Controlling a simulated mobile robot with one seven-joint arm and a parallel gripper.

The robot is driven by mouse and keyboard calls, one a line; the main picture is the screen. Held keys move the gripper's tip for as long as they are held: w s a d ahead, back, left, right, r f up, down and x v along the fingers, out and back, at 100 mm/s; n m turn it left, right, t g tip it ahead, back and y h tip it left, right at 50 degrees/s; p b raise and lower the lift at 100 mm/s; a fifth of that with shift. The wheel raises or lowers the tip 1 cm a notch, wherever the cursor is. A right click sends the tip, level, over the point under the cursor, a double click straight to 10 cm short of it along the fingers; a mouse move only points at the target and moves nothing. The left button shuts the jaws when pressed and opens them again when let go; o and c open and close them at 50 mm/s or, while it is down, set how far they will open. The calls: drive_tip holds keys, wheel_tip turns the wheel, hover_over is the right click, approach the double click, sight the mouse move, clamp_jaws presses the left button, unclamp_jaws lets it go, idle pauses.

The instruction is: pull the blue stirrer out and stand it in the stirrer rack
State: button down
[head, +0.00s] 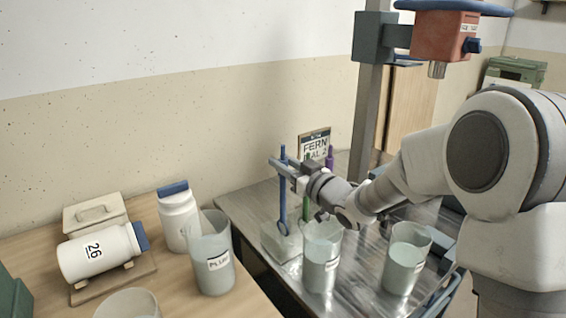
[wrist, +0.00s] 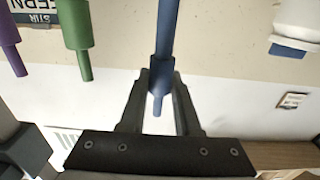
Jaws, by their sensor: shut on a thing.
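My gripper (head: 284,167) is shut on the blue stirrer (head: 283,190) near its upper end. The stirrer hangs upright, its wider lower end at the top of a pale block-like holder (head: 279,246), which looks like the stirrer rack. I cannot tell whether that end is in the holder or just above it. In the wrist view the blue stirrer (wrist: 167,32) runs between both fingers, its narrow end showing past them. A green stirrer (wrist: 76,30) and a purple stirrer (wrist: 10,42) stand beside it; the green one (head: 306,208) is partly hidden in the head view.
A clear bucket (head: 322,262) stands close right of the holder, another (head: 404,262) farther right. A PLUM bucket (head: 213,264) stands left on the wooden table. A sign (head: 314,143) is behind. White jars (head: 95,252) lie and stand at the left.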

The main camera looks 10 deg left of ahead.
sight(285, 179)
drive_tip(key=shift+f+b, duration=1.5)
drive_tip(key=shift+f, duration=0.3)
drive_tip(key=shift+f+b, duration=0.25)
drive_tip(key=shift+b, duration=0.15)
idle(1.0)
idle(0.5)
drive_tip(key=shift+c, duration=2)
unclamp_jaws()
drive_tip(key=shift+d, duration=0.1)
drive_tip(key=v, duration=0.8)
